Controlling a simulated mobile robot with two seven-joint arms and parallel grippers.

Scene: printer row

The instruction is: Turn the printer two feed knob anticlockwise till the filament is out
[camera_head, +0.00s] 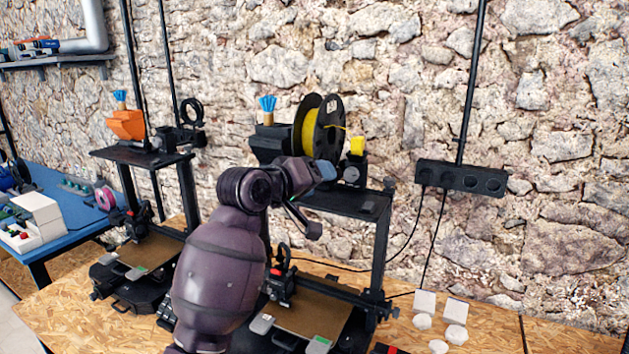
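A black printer frame (384,250) stands in the middle, with a black spool (302,128) of yellow filament (320,131) on top. A loose yellow strand sticks out at the spool's right side. My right gripper is out of view.
Another printer (142,155) with an orange box (127,124) stands to the left. A power strip (461,178) is on the stone wall, with cables hanging down. White pieces (455,311) lie on the wooden bench at right. A blue table (70,240) is at far left.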

